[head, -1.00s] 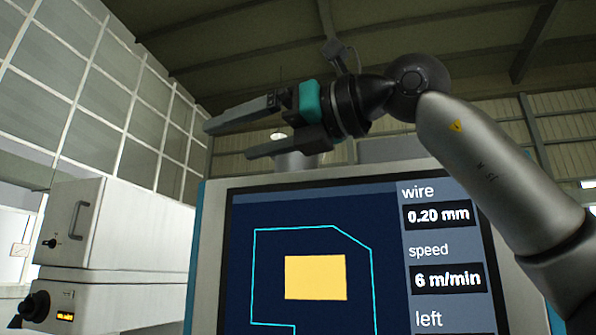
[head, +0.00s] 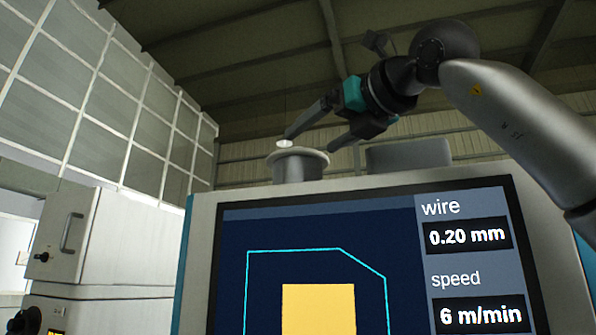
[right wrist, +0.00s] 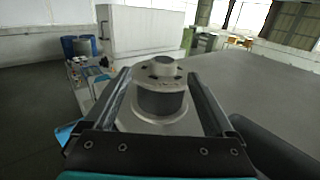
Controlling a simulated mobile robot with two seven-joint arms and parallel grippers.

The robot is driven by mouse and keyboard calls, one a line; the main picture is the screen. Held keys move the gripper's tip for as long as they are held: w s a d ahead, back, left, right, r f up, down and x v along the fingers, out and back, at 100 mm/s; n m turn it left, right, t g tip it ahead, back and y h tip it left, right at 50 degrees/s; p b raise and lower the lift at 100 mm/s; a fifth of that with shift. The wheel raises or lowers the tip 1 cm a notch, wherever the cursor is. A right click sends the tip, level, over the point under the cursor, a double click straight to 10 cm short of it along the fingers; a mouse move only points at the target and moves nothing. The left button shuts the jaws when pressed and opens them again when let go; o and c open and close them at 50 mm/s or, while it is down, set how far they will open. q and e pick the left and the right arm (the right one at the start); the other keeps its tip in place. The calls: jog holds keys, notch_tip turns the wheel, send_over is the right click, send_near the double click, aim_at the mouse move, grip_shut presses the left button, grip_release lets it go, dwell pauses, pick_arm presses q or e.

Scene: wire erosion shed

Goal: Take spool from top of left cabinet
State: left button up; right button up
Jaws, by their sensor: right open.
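A grey metal spool (head: 298,168) with a wide pale upper rim stands upright on top of the cabinet (head: 205,235) that carries the screen. My left gripper is not in view.
The lit screen (head: 310,230) faces me. A white unit (head: 100,240) stands at left. Blue barrels (right wrist: 78,46) show in the right wrist view.

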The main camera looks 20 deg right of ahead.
jog(key=shift+w+a+r, duration=0.1)
jog(key=shift+w+a, duration=0.1)
jog(key=shift+w, duration=0.15)
jog(key=p+x, duration=0.2)
jog(key=x, duration=0.2)
jog(key=shift+w+d+r+p, duration=0.25)
jog(key=shift+d+p, duration=0.15)
jog(key=shift+w+a+f, duration=0.1)
jog(key=shift+w+a, duration=0.1)
jog(key=shift+w, duration=0.2)
grip_shut()
jog(key=shift+s+d, duration=0.1)
